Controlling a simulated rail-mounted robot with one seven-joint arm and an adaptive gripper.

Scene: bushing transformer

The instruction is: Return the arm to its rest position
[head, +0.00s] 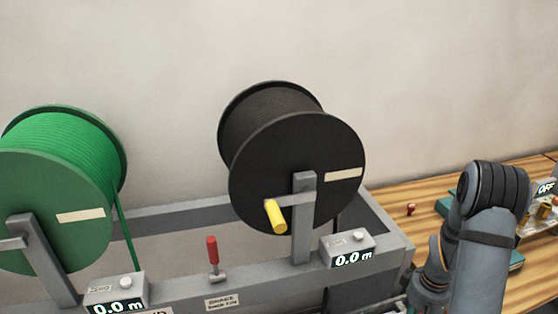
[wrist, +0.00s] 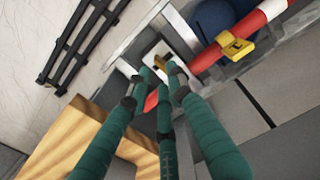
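My arm stands at the lower right of the head view, with its gripper end out of sight there. In the wrist view, what looks like my gripper (wrist: 159,76) reaches up from the bottom edge on ribbed teal fingers with dark joints. The outer two lean in toward each other at the far end. A thinner piece lies between them. The tips are small and overlap a white plate behind, so I cannot tell whether they are closed or hold anything.
In the head view, a green cable reel (head: 50,205) and a black cable reel (head: 295,160) stand on a grey frame (head: 385,245). A wooden bench (head: 400,195) is at right. The wrist view shows a red-white bar (wrist: 235,40), a yellow clamp (wrist: 236,46) and a black rack (wrist: 80,38).

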